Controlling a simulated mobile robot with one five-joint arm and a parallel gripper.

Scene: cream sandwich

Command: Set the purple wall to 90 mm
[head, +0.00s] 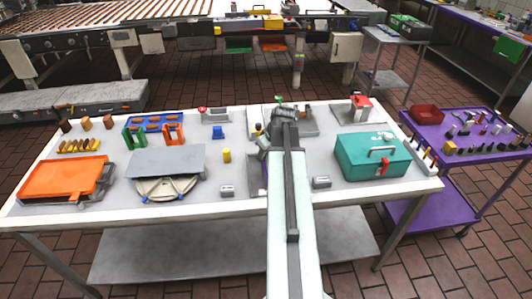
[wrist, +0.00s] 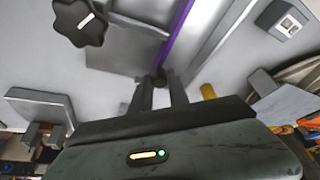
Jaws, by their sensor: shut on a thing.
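The purple wall (wrist: 178,35) shows in the wrist view as a thin upright strip running up and right from my fingertips across a grey surface. My gripper (wrist: 160,82) is shut on a small dark knob (wrist: 159,74) at the near end of this strip. The fingertips partly hide the knob, and how it joins the wall is not clear. A black star-shaped knob (wrist: 80,22) stands to the upper left. In the head view my arm covers the gripper and most of the wall. No scale reading is legible.
In the head view, a teal toolbox (head: 350,156) stands right of my arm. A yellow cylinder (head: 227,155), a small grey block (head: 227,191) and a round tray (head: 165,190) under a grey plate are left. An orange tray (head: 62,178) lies far left.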

